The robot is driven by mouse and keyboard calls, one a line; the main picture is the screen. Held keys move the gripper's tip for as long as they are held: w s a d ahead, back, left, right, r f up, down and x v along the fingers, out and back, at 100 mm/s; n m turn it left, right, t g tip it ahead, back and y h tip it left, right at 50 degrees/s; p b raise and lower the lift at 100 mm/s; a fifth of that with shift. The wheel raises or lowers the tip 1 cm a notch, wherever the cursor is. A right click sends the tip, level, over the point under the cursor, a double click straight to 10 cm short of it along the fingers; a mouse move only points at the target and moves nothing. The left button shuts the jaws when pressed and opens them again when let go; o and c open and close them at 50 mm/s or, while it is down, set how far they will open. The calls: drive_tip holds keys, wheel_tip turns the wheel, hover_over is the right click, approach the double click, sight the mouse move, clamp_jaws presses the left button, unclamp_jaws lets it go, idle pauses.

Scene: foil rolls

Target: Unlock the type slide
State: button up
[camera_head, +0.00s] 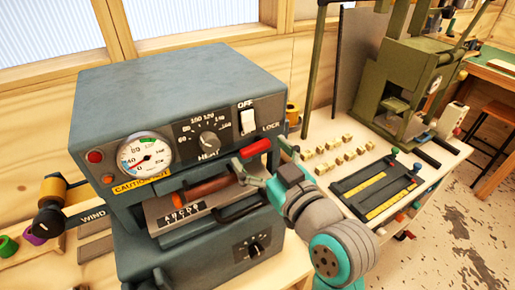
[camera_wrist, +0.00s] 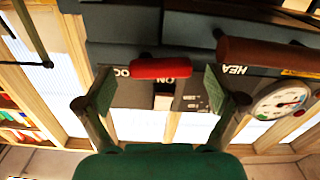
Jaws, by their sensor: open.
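The grey foil machine (camera_head: 180,90) stands on the bench. Its red lock lever (camera_head: 256,147) sits under the LOCK label, on the front right. The type slide (camera_head: 185,212), marked with letters, sits in the opening below, beside a brown roller-like handle (camera_head: 203,189) and a dark bar handle (camera_head: 240,207). My gripper (camera_head: 262,163) is open in front of the lever. In the wrist view, the red lever (camera_wrist: 160,68) lies crosswise between the spread fingers of my gripper (camera_wrist: 158,84), near tip level. No finger visibly touches it; the exact depth gap is unclear.
Above the lever are a white OFF switch (camera_head: 248,122) and the heat knob (camera_head: 209,142); a gauge (camera_head: 145,152) is to the left. Several small type blocks (camera_head: 340,153) and a black tray (camera_head: 376,188) lie to the right. A green press (camera_head: 410,80) stands behind.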

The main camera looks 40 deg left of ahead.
drive_tip(key=shift+x, duration=0.75)
drive_tip(key=c, duration=1.1)
drive_tip(key=shift+r+m, duration=0.1)
drive_tip(key=shift+m, duration=0.7)
drive_tip(key=shift+c, duration=0.2)
drive_tip(key=o, duration=1.1)
drive_tip(key=shift+o, duration=0.2)
drive_tip(key=shift+d, duration=0.1)
drive_tip(key=v, duration=1.2)
